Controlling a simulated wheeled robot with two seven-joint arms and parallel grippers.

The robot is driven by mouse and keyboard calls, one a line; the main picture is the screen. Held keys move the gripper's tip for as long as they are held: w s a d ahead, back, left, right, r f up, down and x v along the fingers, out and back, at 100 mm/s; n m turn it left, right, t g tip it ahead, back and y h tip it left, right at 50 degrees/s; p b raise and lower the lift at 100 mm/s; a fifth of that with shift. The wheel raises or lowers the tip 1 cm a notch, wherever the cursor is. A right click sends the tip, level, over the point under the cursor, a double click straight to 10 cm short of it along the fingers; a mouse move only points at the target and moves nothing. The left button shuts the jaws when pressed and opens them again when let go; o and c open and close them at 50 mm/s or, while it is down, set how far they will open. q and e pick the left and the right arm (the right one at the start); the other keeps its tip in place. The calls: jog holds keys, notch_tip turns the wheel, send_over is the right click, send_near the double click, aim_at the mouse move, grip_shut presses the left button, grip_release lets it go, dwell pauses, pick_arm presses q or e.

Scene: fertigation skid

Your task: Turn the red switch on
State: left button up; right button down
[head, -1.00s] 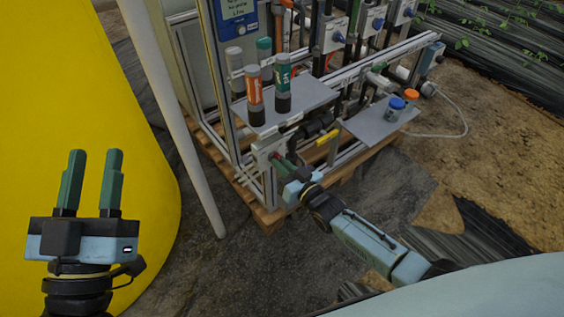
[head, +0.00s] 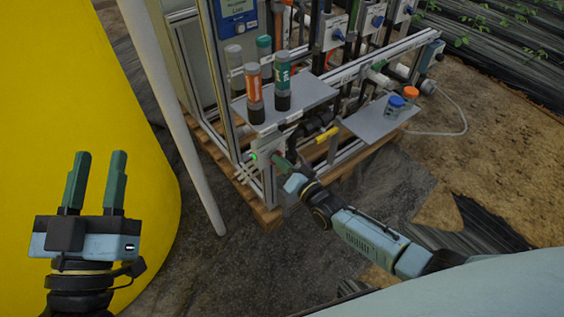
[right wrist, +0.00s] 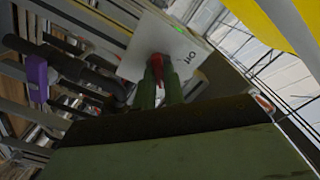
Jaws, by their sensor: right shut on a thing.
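The red switch (right wrist: 158,66) shows in the right wrist view on a white panel (right wrist: 150,42) with dark lettering beside it. My right gripper (right wrist: 160,85) is shut on the red switch, its green fingers on either side of it. In the head view the right gripper (head: 283,164) reaches the small panel at the skid's lower front corner, and the fingers largely hide the switch. A green light (head: 253,157) glows on that panel. My left gripper (head: 95,185) is open and empty at the left, in front of the yellow tank.
The yellow tank (head: 70,100) fills the left side. A pale pole (head: 175,120) stands between it and the skid. Several bottles stand on a grey shelf (head: 310,92); blue- and orange-capped jars stand on another shelf (head: 370,128). A yellow handle (head: 327,136) lies near the right gripper.

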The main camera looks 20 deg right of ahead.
jog(key=shift+f, duration=0.1)
dwell(0.3)
jog(key=c, duration=1.5)
grip_release()
jog(key=shift+s, duration=0.1)
